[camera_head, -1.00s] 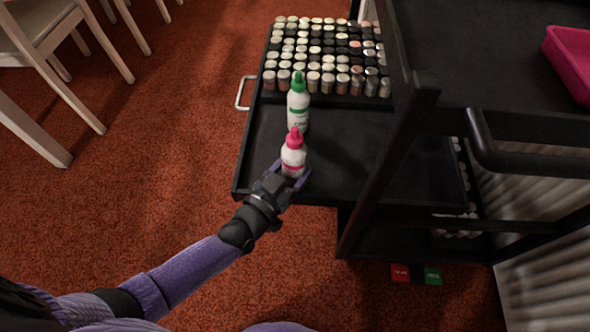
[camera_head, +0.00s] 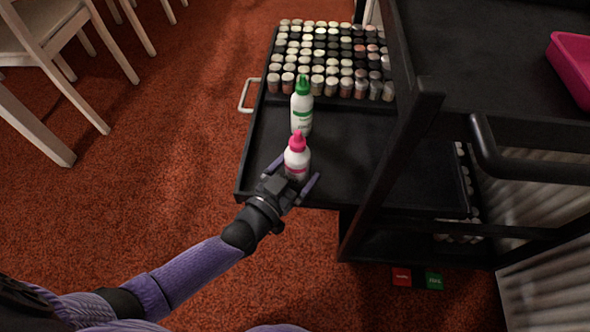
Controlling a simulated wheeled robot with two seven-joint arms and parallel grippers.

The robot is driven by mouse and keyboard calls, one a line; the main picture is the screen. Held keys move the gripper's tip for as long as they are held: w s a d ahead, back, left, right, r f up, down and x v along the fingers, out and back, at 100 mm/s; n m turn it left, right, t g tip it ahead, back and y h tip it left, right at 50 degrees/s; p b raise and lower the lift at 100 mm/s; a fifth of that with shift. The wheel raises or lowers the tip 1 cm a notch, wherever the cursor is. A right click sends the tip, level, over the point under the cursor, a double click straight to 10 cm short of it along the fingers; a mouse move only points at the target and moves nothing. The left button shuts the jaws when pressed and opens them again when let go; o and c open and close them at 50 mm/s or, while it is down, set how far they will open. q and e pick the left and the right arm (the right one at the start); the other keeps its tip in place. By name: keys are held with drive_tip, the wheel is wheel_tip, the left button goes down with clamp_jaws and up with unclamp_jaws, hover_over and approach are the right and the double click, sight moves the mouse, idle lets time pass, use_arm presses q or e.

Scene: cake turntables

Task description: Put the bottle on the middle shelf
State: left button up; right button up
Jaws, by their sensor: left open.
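A white bottle with a pink cap (camera_head: 297,157) stands upright on the black middle shelf (camera_head: 345,150), near its front left edge. A white bottle with a green cap (camera_head: 302,108) stands upright just behind it on the same shelf. My left gripper (camera_head: 292,182) is open, with its fingers spread on either side of the pink-capped bottle's lower part. I cannot tell whether a finger touches it. The bottle's base is partly hidden by the gripper. My right gripper is not in view.
Several rows of small jars (camera_head: 330,60) fill the back of the shelf. A black cart post (camera_head: 392,170) and the upper shelf (camera_head: 480,60) with a pink tray (camera_head: 572,65) stand on the right. White chairs (camera_head: 50,70) stand at the far left on red carpet.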

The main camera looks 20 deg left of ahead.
use_arm(q)
drive_tip(key=p+v, duration=0.1)
drive_tip(key=v, duration=0.1)
drive_tip(key=shift+s+r, duration=0.2)
drive_tip(key=shift+s, duration=0.15)
drive_tip(key=p+v, duration=0.3)
drive_tip(key=v, duration=0.6)
drive_tip(key=shift+s+f, duration=0.15)
drive_tip(key=shift+f, duration=0.1)
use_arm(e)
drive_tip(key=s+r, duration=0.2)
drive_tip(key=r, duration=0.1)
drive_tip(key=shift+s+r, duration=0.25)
use_arm(q)
drive_tip(key=shift+a, duration=0.15)
